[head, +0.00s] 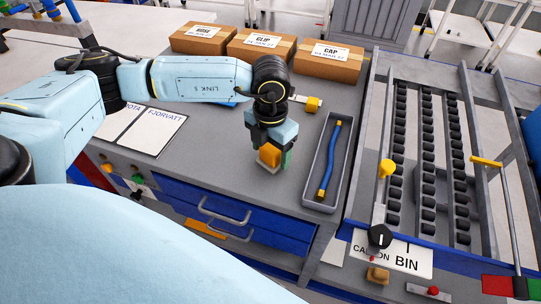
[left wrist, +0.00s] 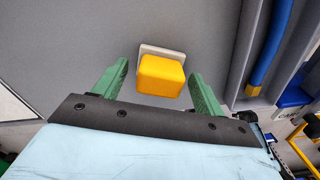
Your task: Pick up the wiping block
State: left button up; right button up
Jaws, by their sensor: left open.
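The wiping block, a yellow-orange block (head: 269,154) on a thin pale base, sits on the grey worktop near its front edge. In the left wrist view the block (left wrist: 162,77) lies between the two green fingers, with a gap visible on each side. My left gripper (head: 276,157) points down over the block, open; one green finger shows at the block's right in the head view. In the left wrist view the open gripper (left wrist: 158,72) has its fingertips on either side of the block. The gripper partly hides the block in the head view. My right gripper is not in view.
A grey tray (head: 310,190) with a blue tube (head: 330,160) lies right of the block. A small yellow-ended item (head: 313,104) lies behind. Cardboard boxes (head: 262,47) line the back. Roller tracks (head: 428,150) stand at right; blue drawers (head: 205,207) are below the front edge.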

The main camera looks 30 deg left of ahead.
aim_at(270, 148)
pick_arm(q)
jog(key=shift+c, duration=0.4)
jog(key=c, duration=1.1)
jog(key=shift+o, duration=0.2)
notch_tip(270, 148, up, 10)
jog(key=shift+p, duration=0.3)
